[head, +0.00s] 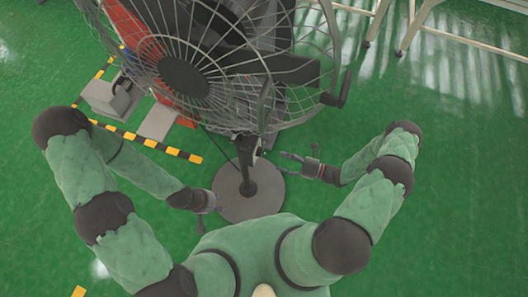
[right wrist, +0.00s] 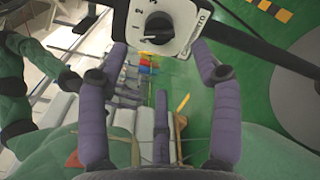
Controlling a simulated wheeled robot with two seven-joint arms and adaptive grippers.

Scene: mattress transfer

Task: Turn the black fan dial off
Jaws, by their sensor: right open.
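The black fan dial (right wrist: 158,27) shows at the top of the right wrist view. It sits on a white control panel (right wrist: 184,14) with printed digits along its left side and lettering on its right. I cannot tell for certain which mark the dial points to. My right gripper (right wrist: 160,52) is open, with one finger on each side below the dial and nothing between them. In the head view, my right gripper (head: 299,164) is just right of the fan's post. My left gripper (head: 212,202) is low beside the left edge of the round base; its jaws are too small to read.
The large fan (head: 183,76) with a wire cage leans over the upper middle of the head view. Its round grey base (head: 262,204) stands on the green floor. A yellow-black striped border (head: 150,143) and grey blocks lie at the left. Pale table legs (head: 409,32) stand upper right.

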